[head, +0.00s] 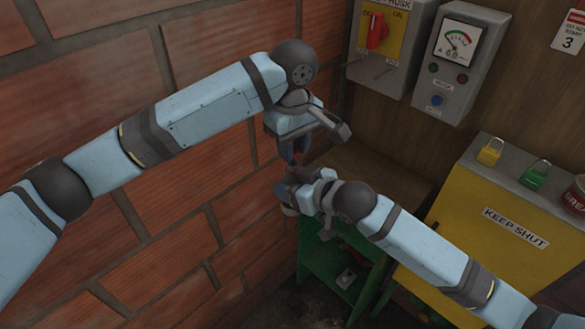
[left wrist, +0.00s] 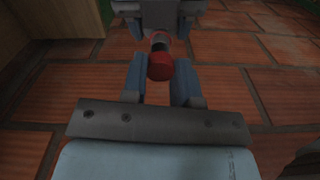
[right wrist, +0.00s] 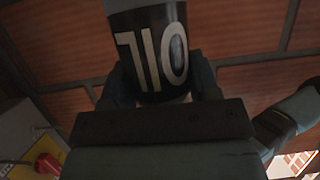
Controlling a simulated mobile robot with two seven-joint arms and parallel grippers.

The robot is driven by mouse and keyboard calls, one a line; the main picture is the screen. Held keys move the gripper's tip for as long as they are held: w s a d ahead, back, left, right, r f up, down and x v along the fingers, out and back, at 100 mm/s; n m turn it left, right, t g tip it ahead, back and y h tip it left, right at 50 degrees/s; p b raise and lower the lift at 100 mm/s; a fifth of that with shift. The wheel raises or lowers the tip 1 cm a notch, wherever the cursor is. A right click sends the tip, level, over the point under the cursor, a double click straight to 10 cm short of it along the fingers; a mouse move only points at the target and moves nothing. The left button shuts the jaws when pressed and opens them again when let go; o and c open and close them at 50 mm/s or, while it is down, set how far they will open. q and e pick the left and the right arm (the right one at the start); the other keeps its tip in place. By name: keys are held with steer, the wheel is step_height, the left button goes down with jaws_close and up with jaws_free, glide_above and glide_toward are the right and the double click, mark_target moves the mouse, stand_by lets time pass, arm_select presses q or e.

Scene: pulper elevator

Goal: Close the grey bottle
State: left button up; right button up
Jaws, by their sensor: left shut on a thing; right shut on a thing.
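The grey bottle (right wrist: 148,50) has a black label with white letters reading OIL. It fills the upper middle of the right wrist view. My right gripper (right wrist: 160,92) is shut around it; in the head view this gripper (head: 292,196) is just below the left one. My left gripper (left wrist: 158,80) is shut on a red cap (left wrist: 160,67), seen between its fingers. In the head view my left gripper (head: 294,155) points down. The cap is in line with the bottle's end; I cannot tell whether they touch. The grippers mostly hide the bottle in the head view.
A brick wall (head: 190,235) is close on the left. A green stand (head: 340,270) is below the grippers. A yellow KEEP SHUT cabinet (head: 480,225) with padlocks on top is at the right. A switch box (head: 383,35) and a gauge box (head: 458,60) hang on the back wall.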

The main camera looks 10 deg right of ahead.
arm_select(q)
steer(key=shift+f, duration=0.1)
stand_by(0.3)
steer(key=shift+f, duration=0.85)
steer(key=shift+f, duration=0.55)
steer(key=o, duration=0.9)
steer(key=shift+r, duration=0.1)
steer(key=shift+r, duration=2.2)
steer(key=shift+c, duration=0.5)
